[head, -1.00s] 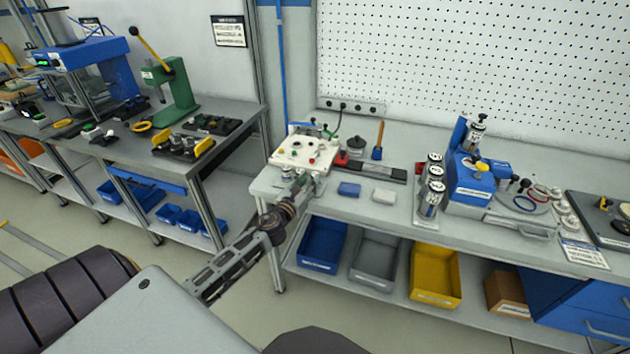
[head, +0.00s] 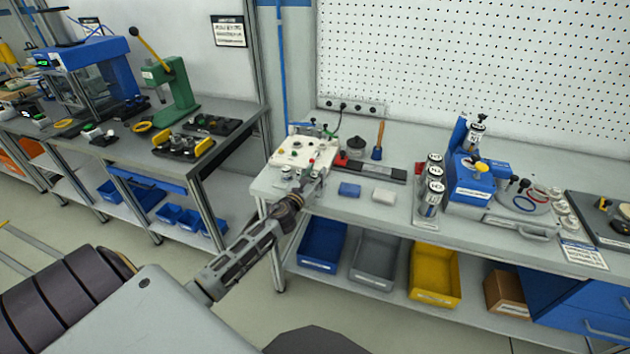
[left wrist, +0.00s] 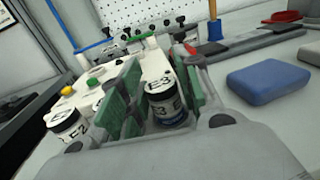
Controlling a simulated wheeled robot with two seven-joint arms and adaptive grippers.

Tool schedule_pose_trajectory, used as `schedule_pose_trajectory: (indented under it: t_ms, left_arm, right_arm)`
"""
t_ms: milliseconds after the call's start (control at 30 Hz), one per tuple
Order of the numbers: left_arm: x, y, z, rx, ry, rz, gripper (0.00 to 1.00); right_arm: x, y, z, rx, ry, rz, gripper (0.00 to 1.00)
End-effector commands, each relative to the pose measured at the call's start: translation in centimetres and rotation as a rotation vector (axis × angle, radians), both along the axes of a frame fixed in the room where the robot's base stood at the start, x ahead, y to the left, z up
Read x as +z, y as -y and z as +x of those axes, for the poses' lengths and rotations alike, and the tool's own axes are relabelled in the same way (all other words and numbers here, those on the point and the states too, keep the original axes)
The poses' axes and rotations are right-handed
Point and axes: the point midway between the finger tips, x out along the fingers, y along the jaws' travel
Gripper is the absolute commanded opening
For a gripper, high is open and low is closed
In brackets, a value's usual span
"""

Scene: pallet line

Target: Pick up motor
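A short dark cylinder with a white top marked E3 (left wrist: 166,103), which may be the motor, stands by the white fixture (left wrist: 150,67) in the left wrist view. A similar one marked E2 (left wrist: 66,128) stands to its left. My left gripper (left wrist: 160,90) has its green-padded fingers apart on both sides of the E3 cylinder; I see no firm grip. In the head view my left gripper (head: 312,187) is at the front edge of the white fixture (head: 303,152) and partly hides the small cylinders there. My right gripper is not in view.
A blue block (head: 349,189) and a white block (head: 384,196) lie right of the gripper. Larger labelled cylinders (head: 432,185) stand in a rack beside a blue machine (head: 470,180). Blue, grey and yellow bins (head: 434,275) sit on the shelf below.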

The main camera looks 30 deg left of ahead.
Motion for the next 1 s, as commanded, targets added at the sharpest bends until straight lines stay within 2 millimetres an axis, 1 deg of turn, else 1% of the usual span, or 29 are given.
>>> schedule_pose_trajectory:
  t_ms: [533,567,700,800,1000]
  left_arm:
    - [0.01,-0.03,0.21,0.0,0.0,0.0,0.33]
    - [0.01,-0.03,0.21,0.0,0.0,0.0,0.31]
    - [0.01,-0.03,0.21,0.0,0.0,0.0,0.13]
    - [0.05,-0.03,0.22,0.0,0.001,0.0,0.01]
    - [0.05,-0.04,0.21,0.0,0.001,0.0,0.01]
  right_arm:
    - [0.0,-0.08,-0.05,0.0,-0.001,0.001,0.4]
    - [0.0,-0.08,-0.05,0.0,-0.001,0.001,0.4]
    - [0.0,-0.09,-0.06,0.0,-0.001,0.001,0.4]
    - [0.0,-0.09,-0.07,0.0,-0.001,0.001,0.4]
    - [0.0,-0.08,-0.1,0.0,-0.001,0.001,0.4]
